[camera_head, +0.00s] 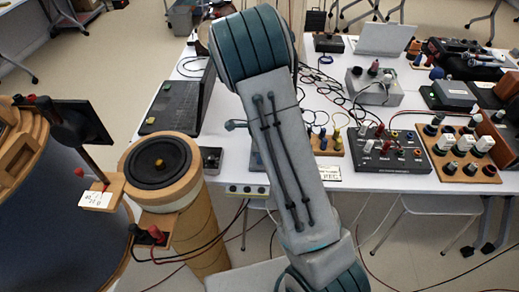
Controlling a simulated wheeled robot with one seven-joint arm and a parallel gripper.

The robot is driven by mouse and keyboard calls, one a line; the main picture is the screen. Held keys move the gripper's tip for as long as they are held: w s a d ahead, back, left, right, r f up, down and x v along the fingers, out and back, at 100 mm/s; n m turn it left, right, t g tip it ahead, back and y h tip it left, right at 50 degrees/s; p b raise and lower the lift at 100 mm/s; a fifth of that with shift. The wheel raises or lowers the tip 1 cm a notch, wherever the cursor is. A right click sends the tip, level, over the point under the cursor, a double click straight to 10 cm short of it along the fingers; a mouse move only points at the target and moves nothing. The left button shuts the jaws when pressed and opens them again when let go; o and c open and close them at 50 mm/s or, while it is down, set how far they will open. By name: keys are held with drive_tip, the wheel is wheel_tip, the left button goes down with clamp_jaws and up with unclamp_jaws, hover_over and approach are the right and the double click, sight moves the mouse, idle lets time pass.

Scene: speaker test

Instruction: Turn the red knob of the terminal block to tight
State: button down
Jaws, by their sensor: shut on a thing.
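A small wooden terminal block (150,222) juts from the side of a round wooden speaker (190,188). It carries a red knob (155,232) and a black knob (134,229). I cannot tell from this view how tight the red knob is. My gripper does not show; my own arm fills the middle of the picture and hides what is behind it.
A wooden bracket with a white label (95,200) and a dark panel (88,122) stand beside a large blue drum (60,220) at left.

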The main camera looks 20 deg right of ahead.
drive_tip(key=m+p, duration=0.2)
drive_tip(key=m, duration=0.1)
drive_tip(key=m+p, duration=0.2)
drive_tip(key=m, duration=0.1)
drive_tip(key=shift+a+r, duration=0.1)
drive_tip(key=shift+r, duration=0.1)
drive_tip(key=shift+f+m+p, duration=0.1)
drive_tip(key=shift+m+p, duration=1.45)
drive_tip(key=shift+m, duration=0.55)
drive_tip(key=shift+w, duration=0.1)
drive_tip(key=c, duration=1.2)
unclamp_jaws()
drive_tip(key=shift+f, duration=0.1)
drive_tip(key=shift+c, duration=0.2)
wheel_tip(320, 180, up, 14)
drive_tip(key=shift+p, duration=0.3)
